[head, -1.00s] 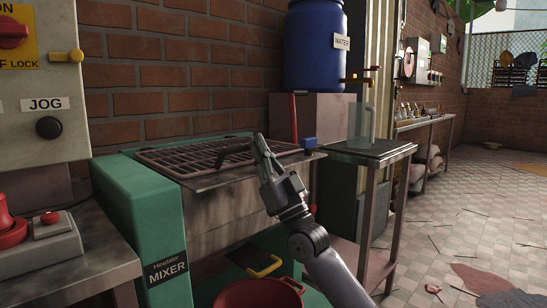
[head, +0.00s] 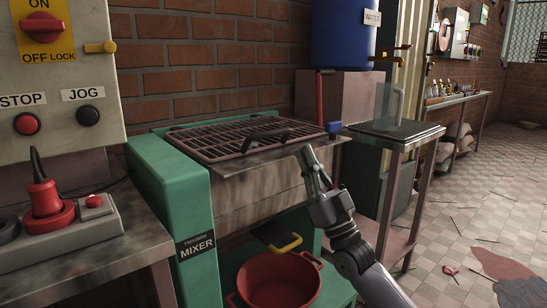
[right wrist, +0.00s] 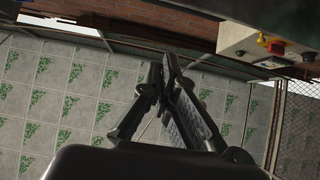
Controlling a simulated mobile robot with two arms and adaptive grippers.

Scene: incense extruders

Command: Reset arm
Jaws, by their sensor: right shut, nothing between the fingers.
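My right gripper (head: 310,160) shows in the head view, in front of the right end of the green mixer (head: 165,190). Its fingers point up and are shut with nothing between them. In the right wrist view the closed fingers (right wrist: 165,75) also show empty. The mixer has a dark grate (head: 235,138) with a black handle (head: 280,138) on top; the gripper looks apart from it. My left gripper is not in view.
A control panel (head: 70,75) and a grey table (head: 95,245) with a red plug stand at the left. A red pot (head: 278,285) sits below the mixer. A blue water barrel (head: 342,40) stands behind a small metal side table (head: 395,130).

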